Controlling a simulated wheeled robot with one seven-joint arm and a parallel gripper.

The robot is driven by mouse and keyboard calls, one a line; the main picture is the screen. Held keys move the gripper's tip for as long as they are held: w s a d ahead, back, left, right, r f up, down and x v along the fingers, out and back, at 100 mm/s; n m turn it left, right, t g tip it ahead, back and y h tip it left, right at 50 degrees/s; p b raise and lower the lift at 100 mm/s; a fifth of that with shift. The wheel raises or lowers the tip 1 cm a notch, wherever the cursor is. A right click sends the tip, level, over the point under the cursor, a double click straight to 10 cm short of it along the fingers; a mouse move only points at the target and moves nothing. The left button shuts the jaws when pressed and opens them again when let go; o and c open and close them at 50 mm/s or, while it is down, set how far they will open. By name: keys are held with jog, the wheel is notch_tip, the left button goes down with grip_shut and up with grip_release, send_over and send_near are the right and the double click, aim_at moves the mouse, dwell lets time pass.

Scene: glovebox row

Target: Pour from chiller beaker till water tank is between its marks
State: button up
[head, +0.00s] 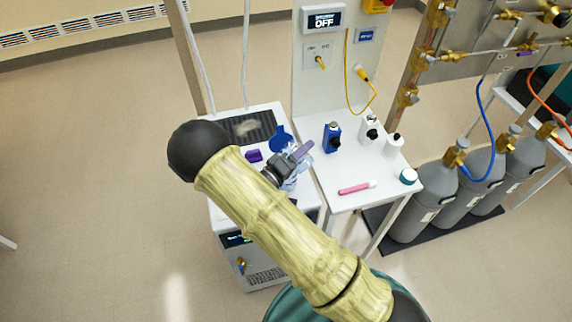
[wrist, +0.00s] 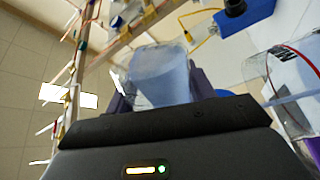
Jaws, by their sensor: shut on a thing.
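My gripper (wrist: 158,95) is shut on a clear beaker with pale bluish contents (wrist: 160,72), between its purple fingers in the wrist view. In the head view my gripper (head: 289,164) is over the white chiller (head: 228,205), and pale, see-through material shows beside it. I cannot separate beaker from tank there. At the right of the wrist view is a clear curved wall with a red line and a darker line, likely the water tank (wrist: 290,82); its water level is not clear. A blue round part (head: 281,138) shows behind my gripper. No stream is visible.
A white side table (head: 345,202) right of the chiller holds a blue bottle (head: 332,138), white bottles (head: 392,146), a pink marker (head: 357,188) and a teal-lidded jar (head: 408,176). Grey gas cylinders (head: 437,200) stand farther right. A yellow cable (head: 348,65) hangs behind.

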jog(key=shift+n, duration=0.3)
dwell(0.5)
jog(key=shift+r+n+p, duration=0.15)
jog(key=shift+n+p, duration=0.45)
dwell(1.3)
jog(key=m+b, duration=0.1)
jog(key=m, duration=0.1)
jog(key=shift+m+b, duration=0.35)
jog(key=shift+m, duration=0.05)
jog(key=shift+s+d+f+m+b, duration=0.1)
jog(key=shift+f+m+b, duration=0.2)
jog(key=shift+m+b, duration=0.35)
jog(key=shift+r+p, duration=0.25)
jog(key=shift+p, duration=0.15)
